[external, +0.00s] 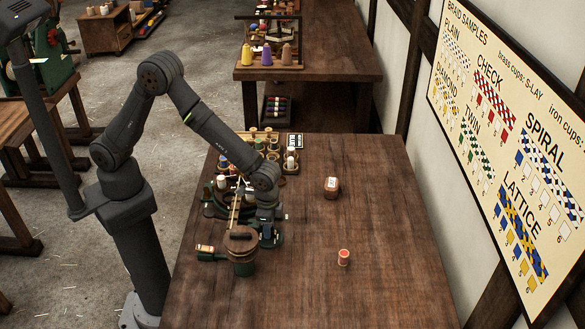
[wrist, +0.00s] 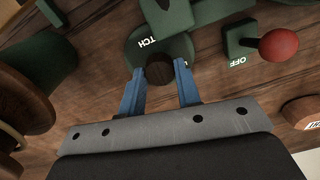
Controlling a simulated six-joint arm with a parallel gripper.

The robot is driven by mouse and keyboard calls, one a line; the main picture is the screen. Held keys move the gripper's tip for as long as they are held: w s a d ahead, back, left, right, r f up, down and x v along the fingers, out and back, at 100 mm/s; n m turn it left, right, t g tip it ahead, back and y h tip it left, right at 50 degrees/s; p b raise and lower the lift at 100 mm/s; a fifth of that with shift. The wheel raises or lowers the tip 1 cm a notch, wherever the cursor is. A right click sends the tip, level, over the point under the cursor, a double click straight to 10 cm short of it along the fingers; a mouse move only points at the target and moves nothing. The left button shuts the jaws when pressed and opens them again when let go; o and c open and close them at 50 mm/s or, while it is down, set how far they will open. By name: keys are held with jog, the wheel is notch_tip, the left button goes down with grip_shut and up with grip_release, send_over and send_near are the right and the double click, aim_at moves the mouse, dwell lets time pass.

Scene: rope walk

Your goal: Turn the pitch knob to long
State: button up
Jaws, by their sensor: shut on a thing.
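The pitch knob (wrist: 160,70) is a short dark round knob on a green plate (wrist: 140,52), with part of the word PITCH showing on it. In the wrist view my gripper (wrist: 159,80) has its blue fingers on both sides of the knob, shut on it. A second white label at the right side of the plate is too slanted and cut off to read, so the setting is not clear.
Right of the knob stands a red ball lever (wrist: 278,45) beside the word OFF. A wooden drum (wrist: 22,100) is close on the left. A wooden block (external: 331,185) and a red-topped spool (external: 343,258) stand on the table (external: 390,240), whose right side is mostly clear.

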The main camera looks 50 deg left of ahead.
jog(key=o, duration=1)
jog(key=shift+c, duration=0.2)
notch_tip(320, 180, up, 18)
jog(key=shift+f, duration=0.25)
jog(key=shift+s+d, duration=0.1)
notch_tip(320, 180, down, 18)
jog(key=shift+r, duration=0.2)
jog(key=shift+r, duration=0.1)
dwell(0.4)
